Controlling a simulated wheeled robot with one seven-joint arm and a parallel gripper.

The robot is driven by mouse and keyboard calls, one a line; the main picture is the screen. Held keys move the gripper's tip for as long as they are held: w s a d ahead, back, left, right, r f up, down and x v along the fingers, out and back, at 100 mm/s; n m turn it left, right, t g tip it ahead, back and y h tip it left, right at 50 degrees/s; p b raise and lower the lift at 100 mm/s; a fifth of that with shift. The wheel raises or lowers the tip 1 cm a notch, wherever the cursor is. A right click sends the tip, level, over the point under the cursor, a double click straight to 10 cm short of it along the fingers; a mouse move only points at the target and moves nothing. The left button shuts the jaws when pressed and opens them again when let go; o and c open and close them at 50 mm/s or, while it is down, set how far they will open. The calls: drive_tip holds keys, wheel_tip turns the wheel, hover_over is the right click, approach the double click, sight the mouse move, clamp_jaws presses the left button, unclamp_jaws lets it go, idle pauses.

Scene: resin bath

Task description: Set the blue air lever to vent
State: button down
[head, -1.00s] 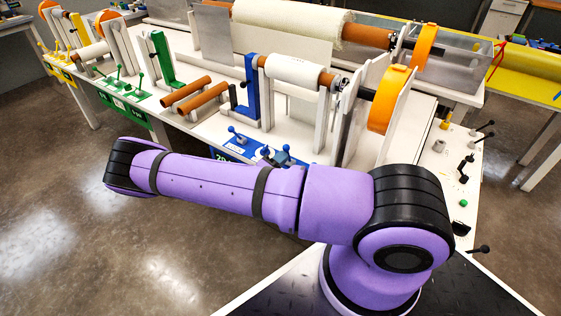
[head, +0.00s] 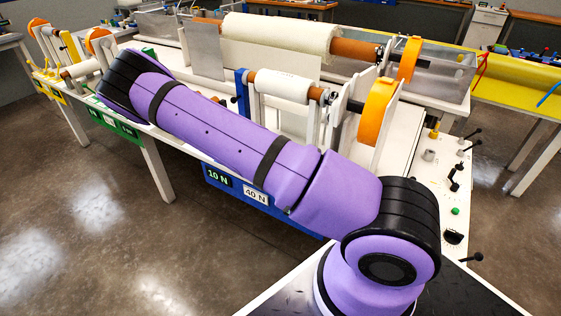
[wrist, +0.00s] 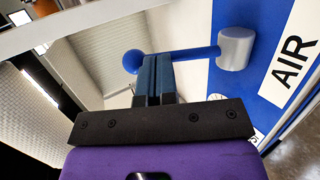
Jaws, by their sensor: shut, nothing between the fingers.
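The blue air lever (wrist: 190,54) shows in the wrist view as a blue rod with a round ball knob at its left end and a grey cylindrical hub at its right. It lies nearly level in that picture, in front of a blue panel with a white AIR label (wrist: 291,62). My gripper (wrist: 154,60) is shut and empty, its fingertips at the rod close to the ball knob. I cannot tell whether they touch it. In the head view my arm hides the gripper, and I cannot make out the air lever there.
In the head view a long white bench (head: 420,150) carries white rolls, orange discs and upright plates. A blue plate with 10 N and 40 N labels (head: 257,195) hangs on its front edge. Open floor (head: 90,230) lies at the lower left.

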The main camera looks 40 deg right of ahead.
drive_tip(key=shift+d+y, duration=0.25)
drive_tip(key=shift+y, duration=0.15)
idle(0.3)
drive_tip(key=shift+w, duration=0.1)
drive_tip(key=shift+a+r, duration=0.15)
drive_tip(key=shift+a, duration=0.1)
drive_tip(key=v, duration=1.3)
drive_tip(key=shift+a, duration=0.4)
